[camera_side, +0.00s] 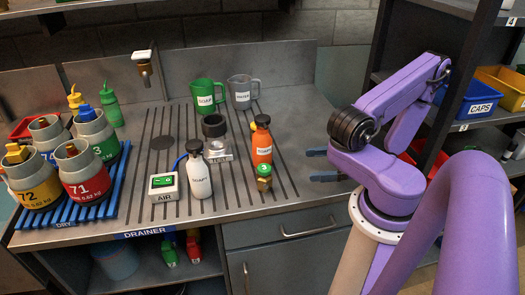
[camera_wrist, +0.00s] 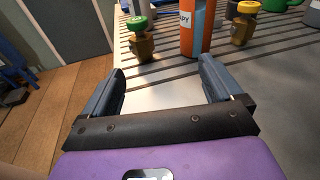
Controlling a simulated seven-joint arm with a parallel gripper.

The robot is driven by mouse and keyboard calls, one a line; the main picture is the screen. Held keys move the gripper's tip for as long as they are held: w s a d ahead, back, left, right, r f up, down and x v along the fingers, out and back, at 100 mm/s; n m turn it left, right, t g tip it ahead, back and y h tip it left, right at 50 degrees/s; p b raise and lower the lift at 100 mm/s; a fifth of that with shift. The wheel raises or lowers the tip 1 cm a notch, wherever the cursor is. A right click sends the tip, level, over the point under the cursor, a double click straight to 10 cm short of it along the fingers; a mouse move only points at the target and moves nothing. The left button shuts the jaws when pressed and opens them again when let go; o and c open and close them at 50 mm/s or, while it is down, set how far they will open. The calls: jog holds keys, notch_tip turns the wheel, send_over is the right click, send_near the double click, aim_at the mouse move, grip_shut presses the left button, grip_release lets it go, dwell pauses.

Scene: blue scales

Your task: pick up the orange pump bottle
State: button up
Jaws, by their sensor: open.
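The orange pump bottle (camera_side: 262,145) stands upright on the grooved steel drainer. It has a dark top and a white label. Its lower part shows in the wrist view (camera_wrist: 203,32), ahead of my right-hand finger, with its top cut off by the frame. My gripper (camera_side: 318,165) is to the right of the bottle in the side view, apart from it and low over the counter. Its two fingers are spread wide with nothing between them, as the wrist view also shows (camera_wrist: 162,68).
A brass piece with a green top (camera_side: 264,179) stands close in front of the bottle. A white bottle (camera_side: 199,178) and a dark-topped device (camera_side: 216,145) stand to its left. Green (camera_side: 207,97) and grey (camera_side: 242,92) jugs are behind. The counter right of the bottle is bare.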

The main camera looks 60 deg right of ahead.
aim_at(264, 122)
jog(key=m+t+h, duration=0.2)
jog(key=m+h, duration=0.1)
jog(key=m+t+h, duration=0.1)
jog(key=m+h, duration=0.1)
jog(key=shift+s+d+f+t, duration=0.15)
jog(key=shift+d+f+t, duration=0.15)
jog(key=shift+d, duration=0.05)
jog(key=w, duration=0.3)
jog(key=w+a, duration=0.1)
jog(key=w, duration=0.3)
jog(key=w+a, duration=0.1)
jog(key=w, duration=0.2)
jog(key=shift+w, duration=0.4)
jog(key=shift+w+a+r, duration=0.1)
jog(key=shift+w+a, duration=0.1)
jog(key=shift+w, duration=1.35)
jog(key=shift+w+a, duration=0.2)
jog(key=shift+w, duration=1.35)
jog(key=c, duration=1.5)
jog(key=shift+c, duration=0.2)
jog(key=shift+r, duration=0.2)
